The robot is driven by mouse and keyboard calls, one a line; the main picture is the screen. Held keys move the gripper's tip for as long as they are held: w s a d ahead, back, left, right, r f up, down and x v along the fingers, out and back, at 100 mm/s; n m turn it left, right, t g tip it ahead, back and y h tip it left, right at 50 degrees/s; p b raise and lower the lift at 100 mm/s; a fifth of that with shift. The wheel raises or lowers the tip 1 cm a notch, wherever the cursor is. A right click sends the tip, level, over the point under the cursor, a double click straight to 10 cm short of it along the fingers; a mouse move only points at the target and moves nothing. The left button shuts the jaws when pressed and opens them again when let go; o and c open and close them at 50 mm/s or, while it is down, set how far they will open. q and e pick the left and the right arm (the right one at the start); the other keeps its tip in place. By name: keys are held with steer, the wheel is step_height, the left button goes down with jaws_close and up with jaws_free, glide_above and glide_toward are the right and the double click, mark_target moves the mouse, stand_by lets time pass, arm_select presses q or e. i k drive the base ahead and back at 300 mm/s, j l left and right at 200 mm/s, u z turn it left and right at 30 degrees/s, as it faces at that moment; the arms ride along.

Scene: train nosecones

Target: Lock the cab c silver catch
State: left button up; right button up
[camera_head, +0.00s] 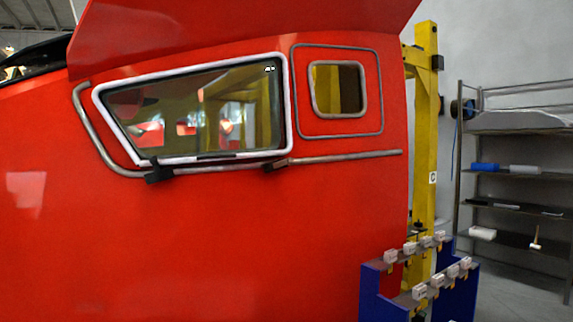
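A red train cab (220,220) fills the left and middle of the head view. It has a large slanted side window (200,110) in a silver frame and a smaller window (338,89) to its right. A silver handrail (340,157) runs below the windows and bends up at the left. Dark fittings (158,172) sit on the rail under the large window. I cannot make out a silver catch for certain. Neither of my grippers is in view.
A yellow post (424,150) marked C stands right behind the cab. A blue rack (371,290) with several white-tagged items (418,291) stands at the lower right, close to the cab. Grey shelves (515,205) stand against the right wall. Some floor shows between.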

mark_target(290, 160)
steer(key=i+l+u, duration=0.4)
steer(key=l, duration=0.2)
steer(key=i+l+u, duration=0.2)
steer(key=l, duration=0.15)
steer(key=i+l+u, duration=0.2)
steer(key=l, duration=0.15)
steer(key=k, duration=0.1)
